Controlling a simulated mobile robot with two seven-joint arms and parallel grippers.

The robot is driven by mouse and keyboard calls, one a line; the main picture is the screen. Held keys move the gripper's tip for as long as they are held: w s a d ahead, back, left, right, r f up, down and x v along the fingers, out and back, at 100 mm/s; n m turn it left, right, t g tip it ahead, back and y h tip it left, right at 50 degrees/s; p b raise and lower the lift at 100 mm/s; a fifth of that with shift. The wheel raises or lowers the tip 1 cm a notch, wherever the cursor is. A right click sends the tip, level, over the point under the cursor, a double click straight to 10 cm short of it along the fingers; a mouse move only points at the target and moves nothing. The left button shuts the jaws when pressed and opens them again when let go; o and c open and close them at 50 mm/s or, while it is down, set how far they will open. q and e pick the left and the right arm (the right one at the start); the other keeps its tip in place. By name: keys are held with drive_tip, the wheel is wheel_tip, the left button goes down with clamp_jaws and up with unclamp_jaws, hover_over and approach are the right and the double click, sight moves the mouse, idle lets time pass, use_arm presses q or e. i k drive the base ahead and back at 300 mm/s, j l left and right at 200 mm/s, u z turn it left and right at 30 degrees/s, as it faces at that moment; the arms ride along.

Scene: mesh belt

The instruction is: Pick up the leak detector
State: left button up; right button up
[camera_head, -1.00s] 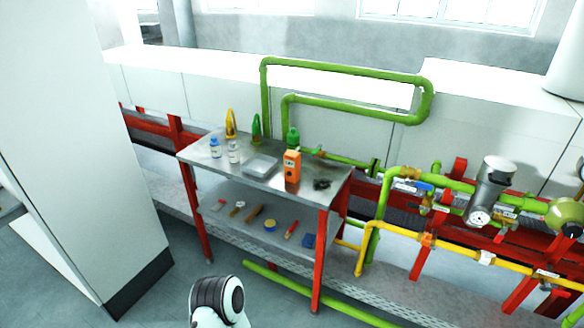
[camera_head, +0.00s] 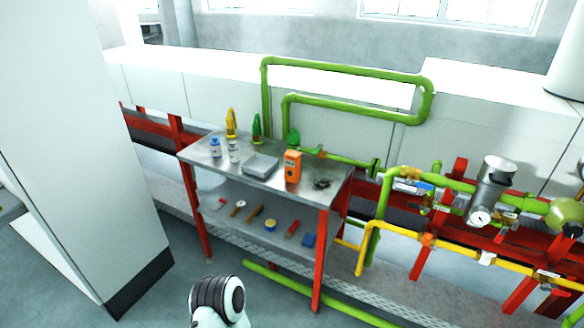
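The leak detector is most likely the orange handheld device (camera_head: 292,167) with a small dark face. It stands upright near the front right part of the metal table's top shelf (camera_head: 225,172). A white and black piece of my own arm (camera_head: 218,300) shows at the bottom of the view, in front of the table and well apart from the device. Neither of my grippers is in view.
The lower shelf holds several small tools. Green and yellow pipes (camera_head: 400,231) run at the right. A white cabinet (camera_head: 75,130) stands left.

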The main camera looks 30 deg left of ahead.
sight(292, 159)
drive_tip(key=i+l+u, duration=0.15)
drive_tip(key=i, duration=0.5)
drive_tip(key=i+l+u, duration=0.15)
drive_tip(key=i, duration=0.45)
